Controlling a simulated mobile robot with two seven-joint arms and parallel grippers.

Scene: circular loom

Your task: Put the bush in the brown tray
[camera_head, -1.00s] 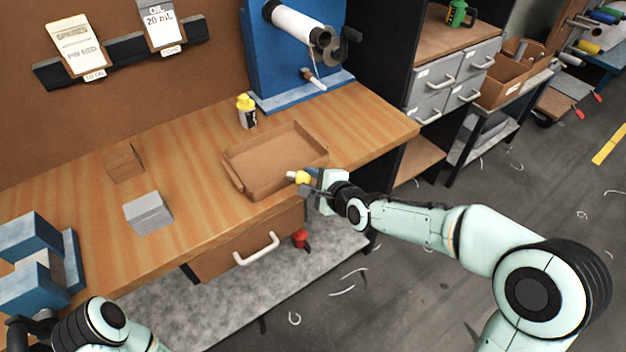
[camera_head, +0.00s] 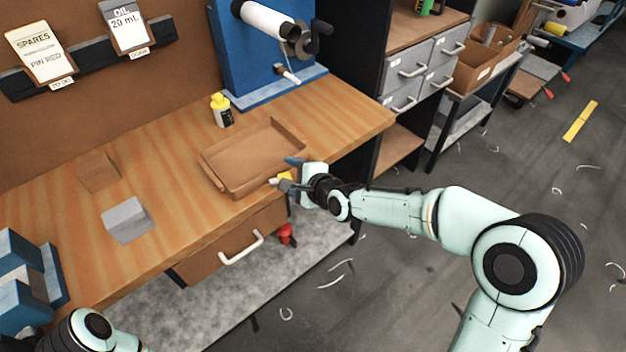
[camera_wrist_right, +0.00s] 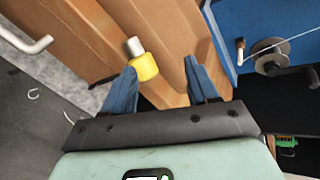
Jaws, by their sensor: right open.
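A small yellow piece with a pale end, which looks like the bush (camera_head: 283,179), is at the near right corner of the brown tray (camera_head: 213,178). My right gripper (camera_head: 291,173) is open at that corner, pointing left. I cannot tell whether the bush rests on the tray or the bench, or is above them. My left arm shows at the bottom left, but its gripper is out of view.
A yellow-capped bottle (camera_head: 222,110) stands behind the tray. A grey block (camera_head: 128,219) and a brown block (camera_head: 98,171) are to the left. The blue winder (camera_head: 240,55) stands behind. A drawer handle (camera_head: 241,247) juts out below the bench's front edge.

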